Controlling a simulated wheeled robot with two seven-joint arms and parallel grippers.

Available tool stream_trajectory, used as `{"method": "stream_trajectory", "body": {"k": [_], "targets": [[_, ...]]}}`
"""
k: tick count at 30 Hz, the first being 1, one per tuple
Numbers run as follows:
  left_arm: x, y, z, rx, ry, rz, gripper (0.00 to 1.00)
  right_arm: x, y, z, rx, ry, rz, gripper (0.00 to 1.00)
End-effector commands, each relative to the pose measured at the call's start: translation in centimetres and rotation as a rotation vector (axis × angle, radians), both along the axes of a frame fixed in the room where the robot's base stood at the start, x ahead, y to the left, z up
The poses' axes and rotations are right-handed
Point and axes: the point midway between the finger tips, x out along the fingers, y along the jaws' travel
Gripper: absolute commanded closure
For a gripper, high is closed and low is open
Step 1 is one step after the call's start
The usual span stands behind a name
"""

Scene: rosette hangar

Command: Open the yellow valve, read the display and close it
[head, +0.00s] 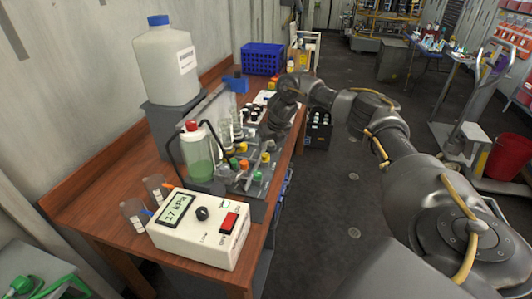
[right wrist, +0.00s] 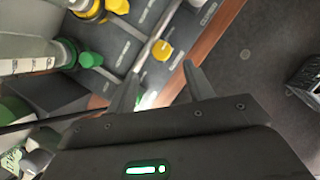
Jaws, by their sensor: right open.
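The valve manifold (head: 232,184) stands on the wooden bench, with small yellow, green and orange knobs. A yellow valve knob (head: 266,157) is on its right side. In the right wrist view, a round yellow knob (right wrist: 162,50) lies just beyond the fingertips. My right gripper (right wrist: 158,84) is open and empty, its two fingers apart and pointing at that knob without visibly touching it. In the head view it reaches down over the manifold's far side, its fingers hard to make out. The display (head: 177,208) on a white meter box reads 17 kPa. My left gripper is out of view.
A green knob (right wrist: 90,59) sits left of the yellow one. A bottle of green liquid (head: 197,160) with a red cap and black tubing stands beside the manifold. A large white jug (head: 167,65) and a blue crate (head: 262,59) are behind. Open floor lies right of the bench.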

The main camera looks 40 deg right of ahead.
Motion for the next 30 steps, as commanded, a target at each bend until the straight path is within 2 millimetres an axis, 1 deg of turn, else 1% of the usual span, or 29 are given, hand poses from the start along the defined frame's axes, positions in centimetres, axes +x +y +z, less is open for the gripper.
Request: {"method": "stream_trajectory", "body": {"k": [3, 8, 10, 12, 18, 26, 28, 30], "targets": [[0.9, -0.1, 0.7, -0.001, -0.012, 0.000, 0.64, 0.7, -0.3, -2.2, 0.001, 0.006, -0.005, 0.48], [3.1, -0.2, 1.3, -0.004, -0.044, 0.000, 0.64, 1.7, -0.7, -4.9, 0.001, 0.004, -0.009, 0.48], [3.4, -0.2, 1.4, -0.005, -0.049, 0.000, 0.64, 2.1, -0.7, -5.9, 0.001, 0.003, -0.009, 0.48], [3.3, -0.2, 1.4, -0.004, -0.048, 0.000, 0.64, 2.4, -0.8, -6.6, 0.002, 0.002, -0.009, 0.48], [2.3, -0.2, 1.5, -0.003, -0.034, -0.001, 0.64, 2.9, -0.9, -7.6, 0.000, -0.001, -0.008, 0.48], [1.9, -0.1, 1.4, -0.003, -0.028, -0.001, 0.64, 2.9, -0.9, -7.7, 0.001, -0.001, -0.007, 0.48], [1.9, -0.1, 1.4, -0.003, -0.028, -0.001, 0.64, 2.9, -0.9, -7.7, 0.001, -0.001, -0.007, 0.54], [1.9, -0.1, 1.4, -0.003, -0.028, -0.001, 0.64, 2.9, -0.9, -7.7, 0.001, -0.001, -0.007, 0.64]]}}
